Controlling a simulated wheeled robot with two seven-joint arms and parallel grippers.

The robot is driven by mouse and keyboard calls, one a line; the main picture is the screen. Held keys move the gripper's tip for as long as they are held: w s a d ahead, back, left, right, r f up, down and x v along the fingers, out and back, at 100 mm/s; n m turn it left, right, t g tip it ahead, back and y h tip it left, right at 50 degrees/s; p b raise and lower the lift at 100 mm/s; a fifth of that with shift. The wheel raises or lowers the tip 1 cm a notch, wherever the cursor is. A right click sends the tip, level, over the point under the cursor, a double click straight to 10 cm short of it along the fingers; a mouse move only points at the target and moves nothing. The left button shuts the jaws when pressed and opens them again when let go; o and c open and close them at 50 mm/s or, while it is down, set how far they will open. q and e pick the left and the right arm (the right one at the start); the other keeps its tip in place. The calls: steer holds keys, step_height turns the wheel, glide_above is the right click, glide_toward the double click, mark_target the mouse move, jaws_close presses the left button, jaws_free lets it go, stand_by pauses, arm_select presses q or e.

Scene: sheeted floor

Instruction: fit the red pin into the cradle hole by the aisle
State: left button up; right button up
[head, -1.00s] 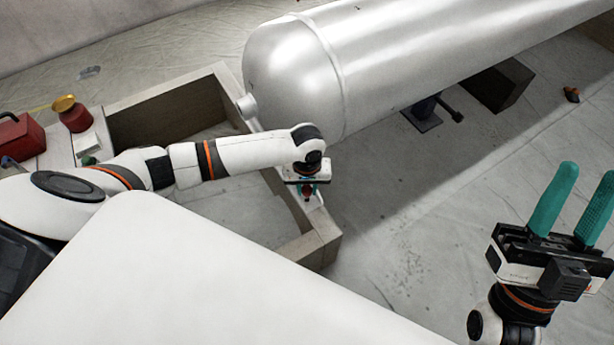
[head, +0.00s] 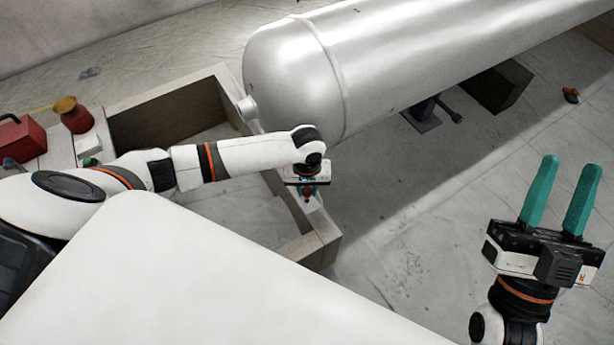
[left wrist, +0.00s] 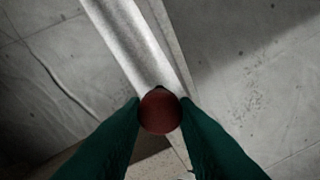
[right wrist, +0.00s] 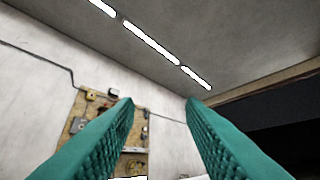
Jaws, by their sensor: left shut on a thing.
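My left gripper (head: 307,190) points down over the near end rail of the cradle frame (head: 319,240), beside the rounded end of the silver tank. It is shut on the red pin (left wrist: 160,111), whose round red head shows between the green fingertips in the left wrist view. The pin's lower part is hidden by its head and the fingers. A pale rail (left wrist: 128,38) runs beneath it. I cannot make out the hole, nor whether the pin has entered it. My right gripper (head: 570,166) is open and empty at the right, its fingers pointing up.
The silver tank (head: 400,60) lies across the back. A dark block (head: 500,85) and a blue stand (head: 422,115) are under it. The floor between my arms is clear.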

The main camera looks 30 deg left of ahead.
arm_select(q)
steer(key=shift+p, duration=0.3)
arm_select(e)
steer(key=shift+w+a+f+g, duration=0.15)
steer(key=shift+w+f+g, duration=0.55)
steer(key=shift+f+g, duration=0.15)
steer(key=shift+f, duration=0.1)
arm_select(q)
steer(key=shift+p, duration=0.65)
arm_select(e)
steer(key=shift+w+f+g+h, duration=0.4)
steer(key=shift+w+f+g, duration=0.2)
steer(key=shift+f+g, duration=0.3)
steer(key=shift+w+f+g+h, duration=0.4)
steer(key=shift+w+f+g, duration=0.2)
steer(key=shift+f, duration=0.35)
